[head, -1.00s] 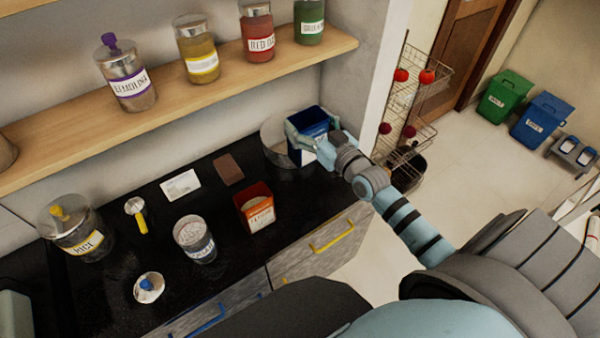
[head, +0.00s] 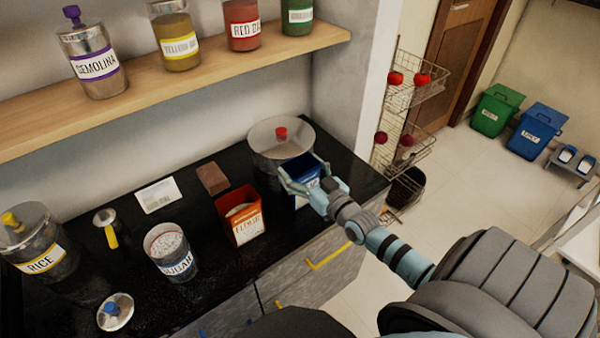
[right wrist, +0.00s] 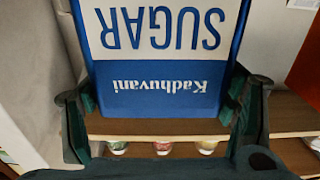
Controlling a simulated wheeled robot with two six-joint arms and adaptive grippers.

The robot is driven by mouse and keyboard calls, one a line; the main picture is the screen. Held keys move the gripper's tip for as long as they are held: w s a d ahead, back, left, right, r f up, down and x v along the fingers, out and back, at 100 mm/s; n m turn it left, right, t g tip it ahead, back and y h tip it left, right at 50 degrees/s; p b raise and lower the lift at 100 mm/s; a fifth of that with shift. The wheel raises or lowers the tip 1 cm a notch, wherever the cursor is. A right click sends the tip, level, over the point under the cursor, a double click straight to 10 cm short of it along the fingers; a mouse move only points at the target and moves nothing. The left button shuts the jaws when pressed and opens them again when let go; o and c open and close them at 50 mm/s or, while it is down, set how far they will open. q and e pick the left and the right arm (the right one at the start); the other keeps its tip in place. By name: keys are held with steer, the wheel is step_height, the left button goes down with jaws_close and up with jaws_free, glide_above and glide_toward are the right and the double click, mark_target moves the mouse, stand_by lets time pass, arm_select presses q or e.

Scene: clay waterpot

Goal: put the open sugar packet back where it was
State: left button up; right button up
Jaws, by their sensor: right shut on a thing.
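The blue and white sugar packet (head: 302,180) is upright at the right end of the black counter, in front of a round metal pot. My right gripper (head: 306,184) is shut on it, with fingers on both sides. In the right wrist view the packet (right wrist: 160,60) shows its SUGAR lettering upside down between the fingers (right wrist: 165,98). I cannot tell whether its base touches the counter. An uncovered glass jar labelled SUGAR (head: 171,254) holds white contents. A loose lid with a blue knob (head: 115,311) lies on the counter. My left gripper is not in view.
The orange flour packet (head: 240,213) stands just left of the sugar packet. A brown block (head: 212,178), a white card (head: 158,195), a scoop (head: 106,226) and a rice jar (head: 38,245) are farther left. A shelf (head: 170,86) of jars runs above.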

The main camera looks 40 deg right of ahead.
steer(key=shift+r+p, duration=0.1)
steer(key=shift+p, duration=0.2)
steer(key=o, duration=1.5)
steer(key=shift+f, duration=0.2)
steer(key=o, duration=0.4)
steer(key=shift+r, duration=0.1)
